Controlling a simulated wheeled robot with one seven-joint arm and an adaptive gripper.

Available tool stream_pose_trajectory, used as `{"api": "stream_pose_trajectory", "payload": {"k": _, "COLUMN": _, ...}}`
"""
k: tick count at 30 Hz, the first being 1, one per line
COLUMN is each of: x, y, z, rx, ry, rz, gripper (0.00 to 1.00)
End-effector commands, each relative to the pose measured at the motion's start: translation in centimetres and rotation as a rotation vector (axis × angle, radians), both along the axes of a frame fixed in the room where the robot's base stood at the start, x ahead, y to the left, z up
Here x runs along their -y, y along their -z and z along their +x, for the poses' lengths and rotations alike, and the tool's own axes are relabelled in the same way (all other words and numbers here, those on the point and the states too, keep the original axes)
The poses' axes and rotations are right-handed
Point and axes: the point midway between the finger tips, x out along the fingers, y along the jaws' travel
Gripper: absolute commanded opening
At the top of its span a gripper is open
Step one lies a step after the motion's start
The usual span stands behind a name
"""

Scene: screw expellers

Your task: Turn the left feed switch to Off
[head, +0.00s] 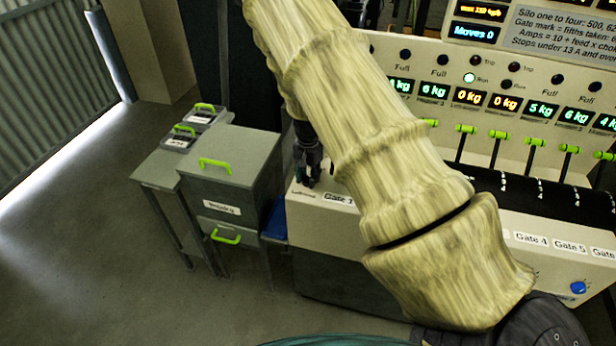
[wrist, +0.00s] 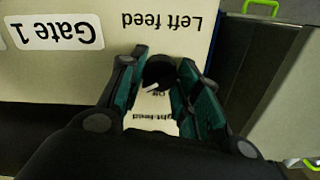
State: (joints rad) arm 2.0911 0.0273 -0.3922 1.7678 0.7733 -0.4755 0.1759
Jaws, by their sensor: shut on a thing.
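The left feed switch (wrist: 158,72) is a dark round knob on the pale panel, beside the upside-down "Left feed" label in the wrist view. My gripper (wrist: 163,77) has its two teal-padded fingers on either side of the knob and is shut on it. A white pointer mark on the knob slants to the lower left in the wrist view, beside the partly covered "Off" print. In the head view my gripper (head: 308,172) is at the left end of the panel, and the knob is hidden there.
The "Gate 1" label (wrist: 57,32) is beside the switch. A "Right feed" label is partly covered by my fingers. A grey cabinet (head: 232,165) with green handles stands left of the panel. Green-tipped levers (head: 465,130) and a blue knob (head: 578,287) are to the right.

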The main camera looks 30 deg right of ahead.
Motion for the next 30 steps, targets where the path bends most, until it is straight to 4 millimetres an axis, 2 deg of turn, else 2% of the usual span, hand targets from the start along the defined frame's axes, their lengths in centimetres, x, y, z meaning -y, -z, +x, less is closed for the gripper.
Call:
{"api": "stream_pose_trajectory", "payload": {"k": 11, "x": -0.02, "y": 0.46, "z": -0.11, "rx": -0.001, "ry": -0.181, "rz": 0.002, "gripper": 0.09}}
{"api": "stream_pose_trajectory", "payload": {"k": 30, "x": -0.03, "y": 0.42, "z": -0.17, "rx": -0.002, "ry": -0.765, "rz": 0.001, "gripper": 0.09}}
